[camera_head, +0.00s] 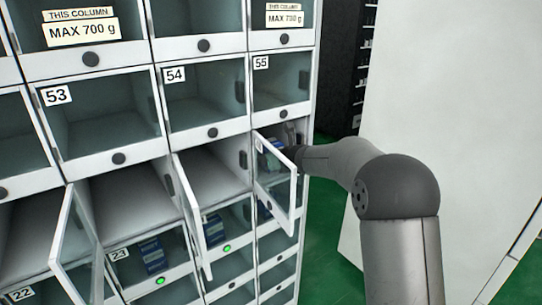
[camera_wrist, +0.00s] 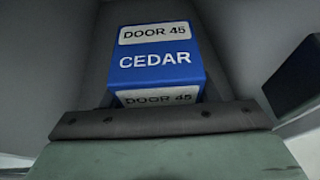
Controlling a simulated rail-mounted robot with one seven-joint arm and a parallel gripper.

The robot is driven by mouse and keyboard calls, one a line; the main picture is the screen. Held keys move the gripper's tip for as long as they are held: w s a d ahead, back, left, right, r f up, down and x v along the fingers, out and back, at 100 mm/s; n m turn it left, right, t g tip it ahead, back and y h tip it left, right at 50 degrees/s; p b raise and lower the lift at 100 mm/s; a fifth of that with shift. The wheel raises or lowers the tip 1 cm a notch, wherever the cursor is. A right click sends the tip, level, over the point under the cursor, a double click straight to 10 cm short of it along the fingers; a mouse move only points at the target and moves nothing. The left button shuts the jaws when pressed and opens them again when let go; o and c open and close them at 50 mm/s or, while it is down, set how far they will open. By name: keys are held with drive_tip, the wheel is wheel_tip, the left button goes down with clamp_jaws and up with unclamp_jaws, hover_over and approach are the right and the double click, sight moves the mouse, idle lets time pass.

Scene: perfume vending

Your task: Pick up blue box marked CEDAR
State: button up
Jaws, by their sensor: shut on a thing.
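The blue box marked CEDAR (camera_wrist: 155,59) is in the wrist view, with white labels reading DOOR 45 on its top and front. It sits upright inside a grey compartment, just beyond the dark bar of my gripper (camera_wrist: 160,122). In the head view my arm reaches into the open compartment below number 55, and my gripper (camera_head: 287,148) is partly hidden by the compartment's open clear door (camera_head: 279,190). A bit of blue shows through that door. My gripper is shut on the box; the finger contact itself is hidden.
Two more clear doors stand open to the left (camera_head: 76,250) (camera_head: 192,215). Shut compartments 53 (camera_head: 57,96), 54 (camera_head: 175,74) and 55 (camera_head: 262,62) are above. Blue boxes sit lower, behind 23 (camera_head: 150,250) and its neighbour (camera_head: 213,229). A white panel (camera_head: 455,100) is at right.

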drive_tip(key=shift+r, duration=0.1)
drive_tip(key=s+d+b, duration=0.5)
drive_tip(key=s+d, duration=0.5)
drive_tip(key=s, duration=0.4)
drive_tip(key=shift+s+d, duration=0.25)
drive_tip(key=shift+s, duration=0.1)
drive_tip(key=s+d, duration=1)
drive_tip(key=s, duration=0.2)
drive_tip(key=shift+s+d, duration=0.15)
drive_tip(key=shift+d, duration=0.1)
